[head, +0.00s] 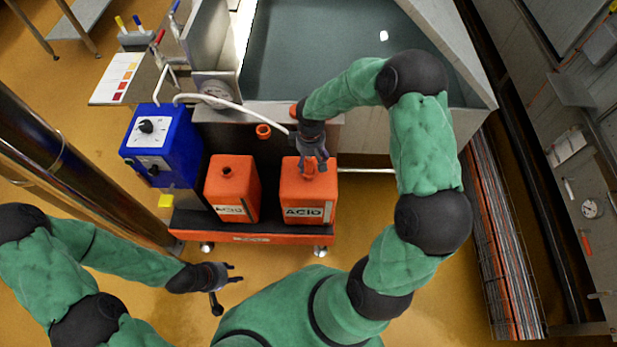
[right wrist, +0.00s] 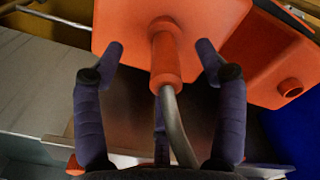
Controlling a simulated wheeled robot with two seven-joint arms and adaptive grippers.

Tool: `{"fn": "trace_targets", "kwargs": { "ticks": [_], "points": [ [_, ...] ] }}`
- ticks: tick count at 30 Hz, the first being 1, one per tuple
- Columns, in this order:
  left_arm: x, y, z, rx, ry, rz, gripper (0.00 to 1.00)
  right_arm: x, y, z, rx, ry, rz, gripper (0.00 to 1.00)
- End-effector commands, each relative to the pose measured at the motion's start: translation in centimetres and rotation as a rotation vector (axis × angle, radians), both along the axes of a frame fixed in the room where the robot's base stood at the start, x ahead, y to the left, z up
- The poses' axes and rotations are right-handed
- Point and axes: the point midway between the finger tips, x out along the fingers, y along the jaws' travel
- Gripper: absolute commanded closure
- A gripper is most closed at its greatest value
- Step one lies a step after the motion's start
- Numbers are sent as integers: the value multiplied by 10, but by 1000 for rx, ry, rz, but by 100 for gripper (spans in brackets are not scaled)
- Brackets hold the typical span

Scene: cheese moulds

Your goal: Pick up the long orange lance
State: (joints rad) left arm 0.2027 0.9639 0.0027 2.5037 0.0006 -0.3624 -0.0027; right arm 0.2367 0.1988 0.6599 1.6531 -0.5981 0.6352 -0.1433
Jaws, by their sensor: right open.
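The orange lance (right wrist: 165,58) shows in the right wrist view as a thick orange cylinder with a grey bent tube at its near end. It stands at the top of an orange acid canister (head: 308,195), the right one of two. My right gripper (head: 314,162) is open above that canister. In the right wrist view its fingers (right wrist: 160,62) are apart on either side of the lance, with gaps showing. The lance's lower part is hidden. My left gripper (head: 233,274) is open and empty, low in front of the cart.
A second acid canister (head: 232,188) stands to the left on the cart (head: 260,238), beside a blue pump box (head: 160,145). A white hose (head: 228,100) runs from the pump side toward my right gripper. A grey vat (head: 330,50) stands behind. The yellow floor in front is clear.

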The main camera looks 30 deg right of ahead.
Motion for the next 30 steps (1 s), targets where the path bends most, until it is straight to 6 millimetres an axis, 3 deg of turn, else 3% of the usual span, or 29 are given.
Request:
{"fn": "trace_targets", "kwargs": {
  "ticks": [5,15,23,30],
  "points": [
    [0,0,-5,0,-1,0,60,1,0,-10,0,-3,-1,28],
    [0,0,-26,0,-1,0,60,-1,5,-54,2,-1,-2,28],
    [0,0,-25,0,-1,0,60,0,5,-56,1,-3,-2,28],
    [0,0,-26,0,-1,0,60,0,5,-56,1,-3,-1,93]
  ]
}}
